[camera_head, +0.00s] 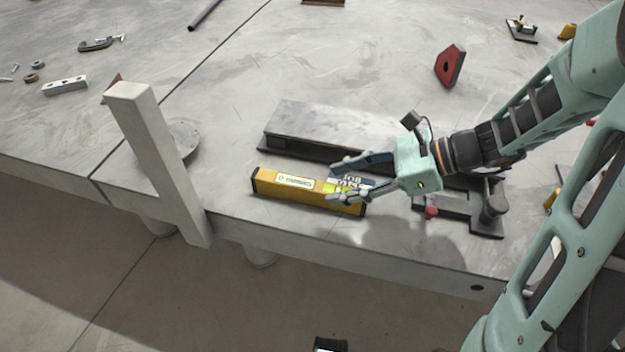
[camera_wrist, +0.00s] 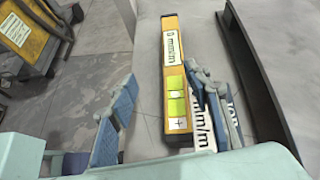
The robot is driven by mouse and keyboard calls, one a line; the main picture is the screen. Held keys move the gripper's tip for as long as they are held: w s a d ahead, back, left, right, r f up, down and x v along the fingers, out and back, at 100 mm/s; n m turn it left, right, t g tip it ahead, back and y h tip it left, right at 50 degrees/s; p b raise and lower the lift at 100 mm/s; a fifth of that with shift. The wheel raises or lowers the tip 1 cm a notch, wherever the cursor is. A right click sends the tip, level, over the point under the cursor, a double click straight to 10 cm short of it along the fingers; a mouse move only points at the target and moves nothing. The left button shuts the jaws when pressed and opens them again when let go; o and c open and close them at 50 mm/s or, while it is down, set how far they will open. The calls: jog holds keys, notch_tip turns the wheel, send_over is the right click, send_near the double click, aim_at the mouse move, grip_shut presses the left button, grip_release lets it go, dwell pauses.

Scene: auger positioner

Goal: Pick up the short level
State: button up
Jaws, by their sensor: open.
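The short level is a yellow bar with dark ends and a white label (camera_head: 270,179), lying along the table near its front edge. In the wrist view the level (camera_wrist: 172,60) runs away from me, with a green vial window near its close end. My gripper (camera_head: 338,181) is open at the level's right end, with its fingers spread across that end. In the wrist view the level lies between the fingers of my gripper (camera_wrist: 162,78), closer to the right finger, with a gap on the left. Contact cannot be told. The right end is partly hidden by the fingers.
A grey metal bar on a dark base (camera_head: 325,128) lies just behind the level. A pale upright post (camera_head: 155,155) stands to the left at the table edge. A dark clamp-like fixture (camera_head: 485,212) lies to the right. A red magnet block (camera_head: 450,65) is farther back.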

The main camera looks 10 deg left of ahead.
aim_at(310, 184)
jog(key=shift+w+d+r+m+t, duration=0.2)
jog(key=shift+w+d+m, duration=0.1)
jog(key=shift+d+m, duration=0.15)
jog(key=shift+w+d+r+m+t, duration=0.1)
jog(key=shift+w+d+m+t, duration=0.2)
jog(key=shift+d, duration=0.2)
jog(key=shift+a+f, duration=0.15)
jog(key=b+x, duration=0.2)
jog(key=x, duration=0.8)
jog(key=shift+a+b, duration=0.1)
jog(key=shift+b, duration=0.2)
jog(key=shift+c, duration=0.3)
grip_shut()
